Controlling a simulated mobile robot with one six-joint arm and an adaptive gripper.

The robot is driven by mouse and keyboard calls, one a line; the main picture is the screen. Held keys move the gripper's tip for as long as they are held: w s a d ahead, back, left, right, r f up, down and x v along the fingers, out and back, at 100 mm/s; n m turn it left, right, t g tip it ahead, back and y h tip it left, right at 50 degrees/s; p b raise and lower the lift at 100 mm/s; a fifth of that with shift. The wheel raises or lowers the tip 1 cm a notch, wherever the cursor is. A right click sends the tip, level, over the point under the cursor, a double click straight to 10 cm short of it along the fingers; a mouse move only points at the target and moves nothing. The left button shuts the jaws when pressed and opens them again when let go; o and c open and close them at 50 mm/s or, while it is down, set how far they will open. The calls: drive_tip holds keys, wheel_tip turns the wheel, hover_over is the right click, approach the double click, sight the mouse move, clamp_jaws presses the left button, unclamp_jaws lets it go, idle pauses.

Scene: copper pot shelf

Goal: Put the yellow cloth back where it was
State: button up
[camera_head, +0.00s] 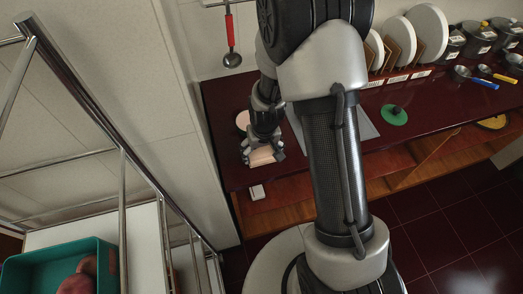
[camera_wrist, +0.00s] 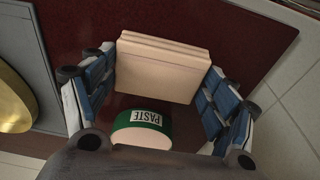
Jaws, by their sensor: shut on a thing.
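A folded pale yellow-beige cloth (camera_wrist: 160,66), stacked in flat layers, lies between the two blue-padded fingers of my gripper (camera_wrist: 158,85) in the wrist view. My gripper is shut on it. In the head view my gripper (camera_head: 263,143) is near the front left edge of the dark red counter, with the pale cloth (camera_head: 262,156) at its fingertips. I cannot tell whether the cloth touches the counter.
A round container with a green PASTE label (camera_wrist: 142,128) is close to my gripper. A grey board (camera_wrist: 40,60) with a golden round object (camera_wrist: 12,100) lies beside it. Plates (camera_head: 427,35), a green disc (camera_head: 394,115) and lidded pots (camera_head: 479,37) are farther right.

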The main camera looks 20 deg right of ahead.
drive_tip(key=shift+f, duration=0.2)
drive_tip(key=o, duration=0.9)
drive_tip(key=shift+o, duration=0.2)
drive_tip(key=shift+r, duration=0.1)
wheel_tip(320, 180, up, 12)
drive_tip(key=s+p, duration=0.2)
drive_tip(key=p, duration=0.2)
wheel_tip(320, 180, up, 15)
drive_tip(key=t, duration=0.1)
hover_over(263, 158)
drive_tip(key=s, duration=0.7)
drive_tip(key=s+r+t, duration=0.1)
drive_tip(key=s+r, duration=0.6)
drive_tip(key=s, duration=0.5)
drive_tip(key=shift+s+t, duration=0.15)
drive_tip(key=shift+t, duration=0.25)
